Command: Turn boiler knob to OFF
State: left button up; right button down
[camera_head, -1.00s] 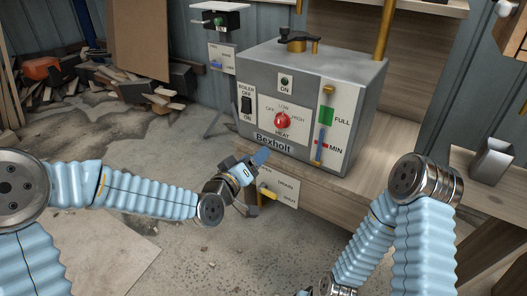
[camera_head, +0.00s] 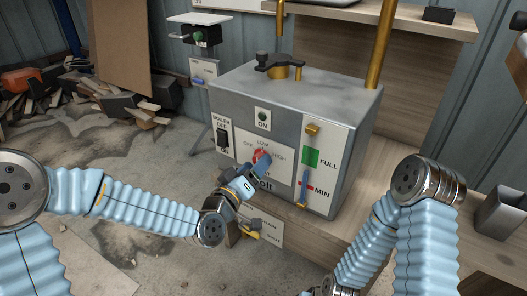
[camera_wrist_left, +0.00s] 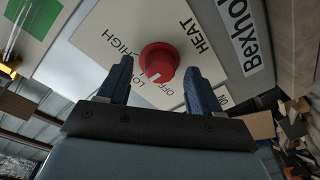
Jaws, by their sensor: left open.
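The red heat knob (camera_head: 261,156) is on the white panel of the grey Bexholt boiler (camera_head: 300,95). My left gripper (camera_head: 264,163) is in front of the knob and partly covers it and the HEAT label. In the left wrist view the knob (camera_wrist_left: 158,62) shows between the tips of the open left gripper (camera_wrist_left: 159,75), with a gap on each side. Its white mark points to the finger side, near the OFF and LOW labels; the exact setting is hard to read. My right arm is at the lower right, and its gripper is out of view.
A black boiler switch (camera_head: 222,137) is left of the knob panel. A level gauge with a green FULL patch (camera_head: 311,157) is to its right. A drain valve panel (camera_head: 268,228) is below. A metal container (camera_head: 500,212) stands at the right.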

pick_arm(q)
jog(key=shift+w+d, duration=0.2)
jog(key=shift+w, duration=0.15)
pick_arm(e)
jog(key=shift+w+d+r, duration=0.1)
jog(key=shift+w+d, duration=0.15)
jog(key=shift+w, duration=0.15)
pick_arm(q)
jog(key=shift+c, duration=0.3)
jog(key=c, duration=1)
